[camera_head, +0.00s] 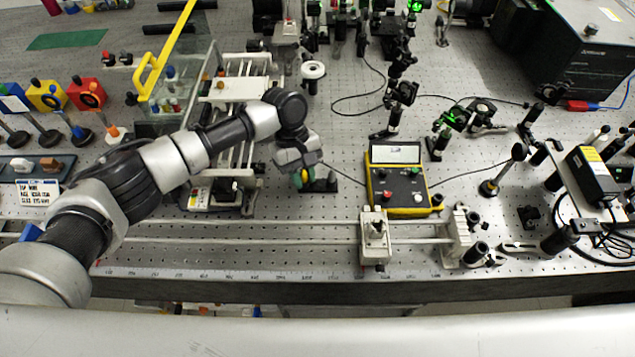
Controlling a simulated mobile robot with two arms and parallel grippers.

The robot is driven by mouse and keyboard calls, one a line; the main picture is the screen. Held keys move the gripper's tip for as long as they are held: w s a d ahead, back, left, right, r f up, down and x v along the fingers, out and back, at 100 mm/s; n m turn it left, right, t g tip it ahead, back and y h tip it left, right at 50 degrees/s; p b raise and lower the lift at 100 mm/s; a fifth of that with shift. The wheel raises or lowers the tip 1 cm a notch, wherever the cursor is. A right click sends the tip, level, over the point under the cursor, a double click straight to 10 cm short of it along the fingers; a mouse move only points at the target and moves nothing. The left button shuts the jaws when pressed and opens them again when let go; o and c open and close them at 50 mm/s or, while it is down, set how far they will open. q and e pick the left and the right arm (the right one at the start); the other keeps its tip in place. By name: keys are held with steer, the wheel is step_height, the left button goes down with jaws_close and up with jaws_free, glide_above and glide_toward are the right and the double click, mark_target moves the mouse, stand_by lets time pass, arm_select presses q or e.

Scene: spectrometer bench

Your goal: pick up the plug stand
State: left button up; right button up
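My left arm comes in from the left over the bench, and its gripper (300,172) points down just left of the yellow meter box. A small yellow-green piece (304,174) shows at the fingertips, and a low dark base (325,184) stands right beside them. This may be the plug stand, but the gripper covers part of it and I cannot tell for sure. I cannot tell whether the fingers are open or shut on it. My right gripper is not in view.
The yellow meter box (398,182) stands to the right. A white carriage (375,238) sits on the front rails. Red (86,94) and yellow (46,96) blocks on stands are at the left. A glass panel with a yellow frame (172,50) stands behind my arm.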

arm_select(q)
steer(key=shift+f, duration=0.1)
jaws_close()
steer(key=shift+r+b, duration=0.3)
steer(key=shift+r, duration=1.15)
steer(key=s+d+r+b, duration=0.2)
steer(key=s+d+r, duration=0.3)
steer(key=d+r, duration=0.3)
steer(key=shift+s+d+r, duration=0.15)
steer(key=shift+d, duration=1.1)
steer(key=shift+a, duration=0.1)
steer(key=shift+w+a+f, duration=0.3)
steer(key=shift+a+f, duration=0.2)
steer(key=shift+f, duration=0.1)
steer(key=shift+w+a+f, duration=0.25)
steer(key=shift+a+f, duration=0.2)
steer(key=shift+f, duration=0.1)
steer(key=shift+w+a+f+p, duration=0.15)
steer(key=shift+a+f+p, duration=0.05)
steer(key=shift+a+p, duration=0.1)
steer(key=shift+w+a+f, duration=0.35)
steer(key=shift+a+f, duration=0.3)
steer(key=shift+f, duration=0.15)
